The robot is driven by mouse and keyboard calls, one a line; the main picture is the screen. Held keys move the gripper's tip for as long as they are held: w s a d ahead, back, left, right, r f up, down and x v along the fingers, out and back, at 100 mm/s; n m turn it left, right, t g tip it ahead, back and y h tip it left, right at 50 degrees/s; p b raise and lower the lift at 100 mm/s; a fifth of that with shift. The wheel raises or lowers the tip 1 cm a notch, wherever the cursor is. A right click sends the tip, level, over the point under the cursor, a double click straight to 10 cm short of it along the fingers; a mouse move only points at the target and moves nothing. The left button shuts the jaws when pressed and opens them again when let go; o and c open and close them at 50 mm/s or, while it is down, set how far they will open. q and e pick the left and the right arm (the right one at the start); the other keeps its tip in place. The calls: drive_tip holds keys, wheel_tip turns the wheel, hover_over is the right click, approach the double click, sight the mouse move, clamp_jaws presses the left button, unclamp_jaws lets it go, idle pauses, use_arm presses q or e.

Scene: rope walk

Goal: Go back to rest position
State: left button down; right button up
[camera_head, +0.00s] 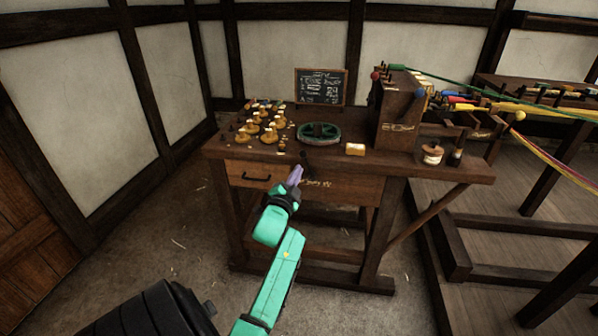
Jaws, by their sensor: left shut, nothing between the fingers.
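My left gripper (294,177) shows at the centre of the head view, at the end of a teal arm that rises from the bottom edge. Its purple fingers are shut with nothing between them. They appear in front of the drawer face of the wooden workbench (223,152), below the front edge of its top. I cannot tell whether they touch the bench. My right gripper is not in view.
Coloured ropes (540,109) stretch right. Floor (150,255) at left is mostly clear.

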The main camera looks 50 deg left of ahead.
use_arm(q)
drive_tip(key=s+d+f+g+h+p, duration=0.2)
drive_tip(key=d+f, duration=0.3)
drive_tip(key=f, duration=0.4)
drive_tip(key=s+d+f+g+h+p, duration=0.25)
drive_tip(key=d+f, duration=0.25)
drive_tip(key=f, duration=0.4)
drive_tip(key=s+d+f+g+h+p, duration=0.2)
drive_tip(key=d+f, duration=0.2)
drive_tip(key=f, duration=0.6)
drive_tip(key=s+d+f+n+g+p, duration=0.1)
drive_tip(key=s+d+f+g, duration=0.2)
drive_tip(key=s, duration=0.8)
drive_tip(key=s+d+f+g+h+p, duration=0.1)
drive_tip(key=s+d+f+g+p, duration=0.1)
drive_tip(key=s+f, duration=0.5)
drive_tip(key=s+d+f+n+g+h+p, duration=0.1)
drive_tip(key=s+d+f+g, duration=0.3)
drive_tip(key=s, duration=1.1)
drive_tip(key=shift+s+d+f+n+p, duration=0.3)
drive_tip(key=shift+s+d+f+p, duration=0.15)
drive_tip(key=shift+d, duration=0.15)
drive_tip(key=shift+g+h, duration=0.25)
